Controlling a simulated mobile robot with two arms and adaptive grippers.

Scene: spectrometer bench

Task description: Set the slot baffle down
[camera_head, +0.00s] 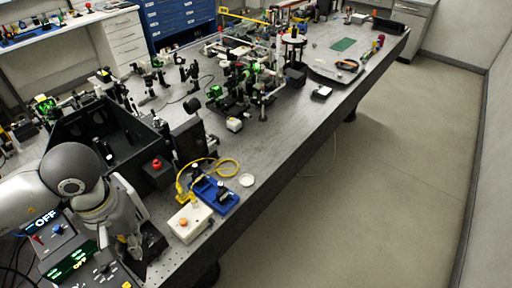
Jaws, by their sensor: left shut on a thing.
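My left gripper (134,246) reaches down at the lower left, beside the electronics boxes. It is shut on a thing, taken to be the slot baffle. The baffle cannot be made out clearly, as the fingers and wrist hide most of it. A dark panel shows just right of the fingers, and I cannot tell whether it is part of the held piece. A large open black box (72,130) stands just behind my arm, with dark parts inside. My right gripper is not in view.
Instruments with lit displays (70,262) crowd the gripper's left. To its right are a white box with an orange knob (190,222), a blue tray (216,196) and a yellow cable (228,162). Optics mounts (240,85) fill the mid-bench. The bench's right edge (300,150) borders open floor.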

